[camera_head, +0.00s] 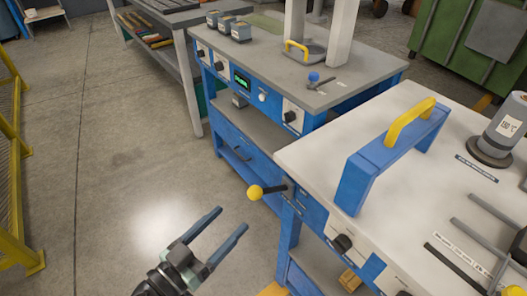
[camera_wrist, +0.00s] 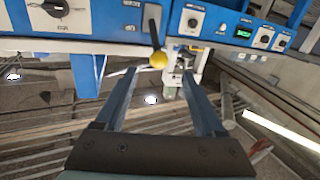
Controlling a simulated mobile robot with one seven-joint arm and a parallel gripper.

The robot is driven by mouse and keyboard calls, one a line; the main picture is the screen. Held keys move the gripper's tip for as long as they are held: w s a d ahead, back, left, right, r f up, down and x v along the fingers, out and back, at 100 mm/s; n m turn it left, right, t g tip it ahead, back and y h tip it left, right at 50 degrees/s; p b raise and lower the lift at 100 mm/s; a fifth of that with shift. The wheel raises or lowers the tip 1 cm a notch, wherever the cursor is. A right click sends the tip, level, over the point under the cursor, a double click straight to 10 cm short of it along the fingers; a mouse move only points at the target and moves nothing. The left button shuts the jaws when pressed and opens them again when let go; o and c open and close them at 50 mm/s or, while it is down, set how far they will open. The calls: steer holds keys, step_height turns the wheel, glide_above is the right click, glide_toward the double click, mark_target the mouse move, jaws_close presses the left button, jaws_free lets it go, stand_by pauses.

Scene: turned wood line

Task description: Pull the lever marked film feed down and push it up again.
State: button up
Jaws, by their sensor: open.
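A lever with a black shaft and a yellow ball knob (camera_head: 255,192) sticks out from the blue front panel of the nearer bench, roughly level. It also shows in the wrist view, where its yellow knob (camera_wrist: 158,60) appears between and beyond the fingertips. No film feed marking is readable. My gripper (camera_head: 232,219) is open and empty, in front of the bench with its fingers pointing towards the knob. In the wrist view the two fingers of my gripper (camera_wrist: 158,73) are spread wide on either side of the knob's line, apart from it.
The nearer bench top (camera_head: 310,150) carries a blue frame with a yellow handle (camera_head: 410,122) and a grey cylinder (camera_head: 503,122). Black knobs (camera_head: 342,243) sit on its front panel. A second blue bench (camera_head: 340,85) stands behind. A yellow fence (camera_head: 15,160) is left; the floor between is clear.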

mark_target(268, 190)
steer(key=x, duration=1.2)
steer(key=shift+w+d+r+p, duration=0.25)
steer(key=shift+w+p, duration=0.05)
steer(key=shift+p, duration=0.05)
jaws_close()
stand_by(1.0)
